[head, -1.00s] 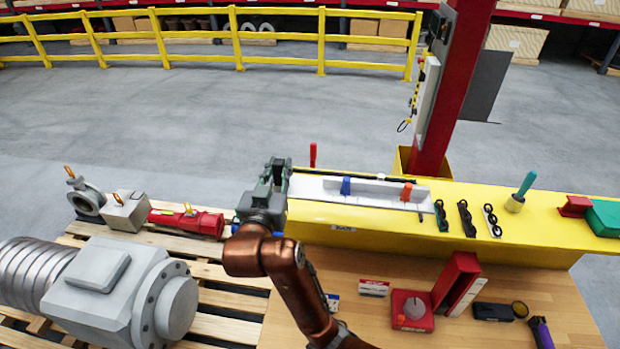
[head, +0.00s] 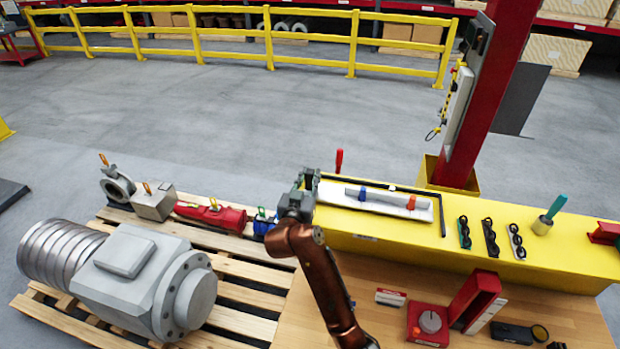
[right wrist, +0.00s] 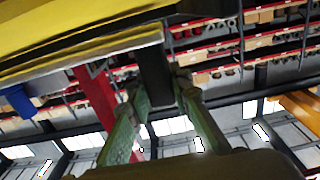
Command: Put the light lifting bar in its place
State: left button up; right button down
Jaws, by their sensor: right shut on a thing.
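My right gripper (head: 307,180) is at the left end of the white tray on the yellow beam. In the right wrist view its two fingers (right wrist: 158,95) are shut on a dark bar end (right wrist: 155,72). In the head view a thin black bar (head: 395,186) runs from near the gripper along the tray's back edge, with a short dark leg (head: 442,215) at the right end. A pale grey bar (head: 385,199) lies over the white tray (head: 345,200), with a blue piece and an orange piece on it. I cannot tell which is the light lifting bar. My left gripper is out of view.
A red column (head: 490,100) stands behind. A pallet (head: 250,290) with grey machinery (head: 130,270) is at left.

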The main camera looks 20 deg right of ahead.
jog(key=shift+f, duration=0.55)
jog(key=c, duration=1.7)
grip_release()
jog(key=shift+f, duration=0.1)
jog(key=shift+c, duration=0.2)
jog(key=shift+s+a, duration=0.1)
jog(key=b+v, duration=0.2)
jog(key=v, duration=1)
jog(key=shift+s, duration=0.1)
